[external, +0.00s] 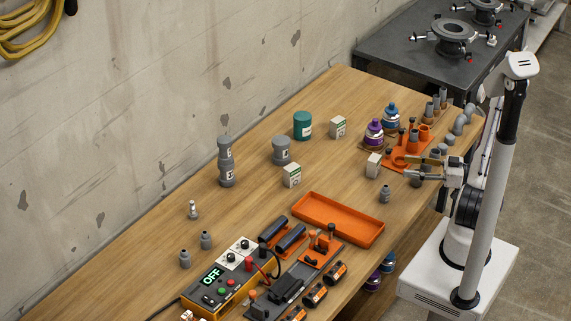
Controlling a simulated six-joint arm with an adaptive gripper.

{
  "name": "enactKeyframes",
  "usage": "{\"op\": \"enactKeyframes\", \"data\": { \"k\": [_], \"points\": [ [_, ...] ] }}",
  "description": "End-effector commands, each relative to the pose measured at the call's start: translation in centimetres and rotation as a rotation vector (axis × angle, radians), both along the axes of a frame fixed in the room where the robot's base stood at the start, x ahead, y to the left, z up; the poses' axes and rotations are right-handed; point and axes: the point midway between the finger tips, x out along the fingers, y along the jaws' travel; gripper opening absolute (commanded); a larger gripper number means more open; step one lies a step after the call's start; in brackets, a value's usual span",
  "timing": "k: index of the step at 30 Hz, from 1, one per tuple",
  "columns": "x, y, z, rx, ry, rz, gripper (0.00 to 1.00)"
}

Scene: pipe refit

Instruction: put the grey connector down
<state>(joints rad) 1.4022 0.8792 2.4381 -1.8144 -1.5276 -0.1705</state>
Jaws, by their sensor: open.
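My gripper (418,167) is in the external view at the right side of the wooden bench, its fingers pointing left and open. Nothing is clearly seen held between the fingers. A small grey connector (384,195) stands upright on the bench, below and left of the gripper and apart from it. Two similar grey connectors, one (205,240) and another (185,259), stand at the front left. Several grey pipe pieces are close to the gripper and partly hidden by it. I cannot tell which grey piece is the task's connector.
An orange tray (338,238) lies empty mid-bench. An orange rack (409,151) with fittings is beside the gripper. Small white boxes (373,165), a teal canister (303,125) and larger grey pieces (226,163) stand behind. A control box (226,283) is in front. Free bench lies left.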

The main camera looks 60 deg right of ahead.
Motion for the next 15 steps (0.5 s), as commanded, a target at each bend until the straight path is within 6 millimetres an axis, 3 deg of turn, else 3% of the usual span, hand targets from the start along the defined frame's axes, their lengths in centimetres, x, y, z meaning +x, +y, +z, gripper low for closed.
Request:
{"op": "enactKeyframes", "data": {
  "k": [9, 15],
  "points": [
    [0.0, 0.0, 3.6, -0.003, -0.001, 0.000, 0.43],
    [2.6, -1.4, 3.0, -0.027, 0.013, -0.061, 0.43]
  ]
}}
